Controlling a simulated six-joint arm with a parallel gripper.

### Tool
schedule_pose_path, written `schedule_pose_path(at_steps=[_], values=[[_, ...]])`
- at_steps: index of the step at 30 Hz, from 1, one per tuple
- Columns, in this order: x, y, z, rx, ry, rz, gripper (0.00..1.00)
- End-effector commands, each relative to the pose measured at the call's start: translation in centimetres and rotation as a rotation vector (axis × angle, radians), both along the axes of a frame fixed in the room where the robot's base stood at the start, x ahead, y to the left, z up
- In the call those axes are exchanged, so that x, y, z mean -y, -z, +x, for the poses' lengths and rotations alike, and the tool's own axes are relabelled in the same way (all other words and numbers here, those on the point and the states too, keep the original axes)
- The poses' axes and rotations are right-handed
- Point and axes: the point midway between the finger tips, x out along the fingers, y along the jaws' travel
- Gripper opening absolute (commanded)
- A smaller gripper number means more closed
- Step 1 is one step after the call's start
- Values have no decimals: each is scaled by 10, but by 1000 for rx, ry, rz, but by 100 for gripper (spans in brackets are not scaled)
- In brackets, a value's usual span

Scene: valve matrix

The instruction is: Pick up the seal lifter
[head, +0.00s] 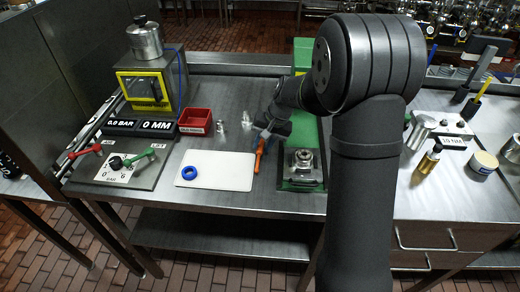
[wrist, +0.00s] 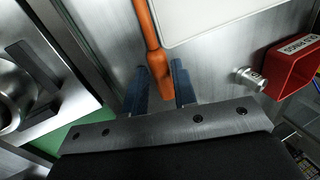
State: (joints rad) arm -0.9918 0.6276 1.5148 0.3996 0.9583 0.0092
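The seal lifter, an orange tool (head: 259,157), lies on the steel bench just right of the white mat (head: 232,171). In the wrist view its orange shaft (wrist: 151,28) runs up out of the picture, so its far end is hidden there. My gripper (head: 266,133) points down at the tool's back end. In the wrist view the two blue fingers of my gripper (wrist: 159,70) stand on either side of the thick handle end. They are apart, with a small gap visible, and do not look closed on it.
A blue ring (head: 189,173) lies on the white mat. A red bin (head: 195,121) and small metal fittings (head: 220,127) stand behind the mat. A metal valve body (head: 302,164) on a green base is close to the right of the tool. The bench front is clear.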

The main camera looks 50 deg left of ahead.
Motion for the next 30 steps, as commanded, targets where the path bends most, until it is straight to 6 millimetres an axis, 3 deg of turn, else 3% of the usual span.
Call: schedule_pose_path(at_steps=[8,12,21,26,30], values=[[-1,5,-1,1,0,1,25],[-1,5,-1,0,0,0,2],[-1,3,-1,1,0,1,0],[-2,-17,-1,3,-1,4,0],[-2,-46,-1,4,-1,5,0]])
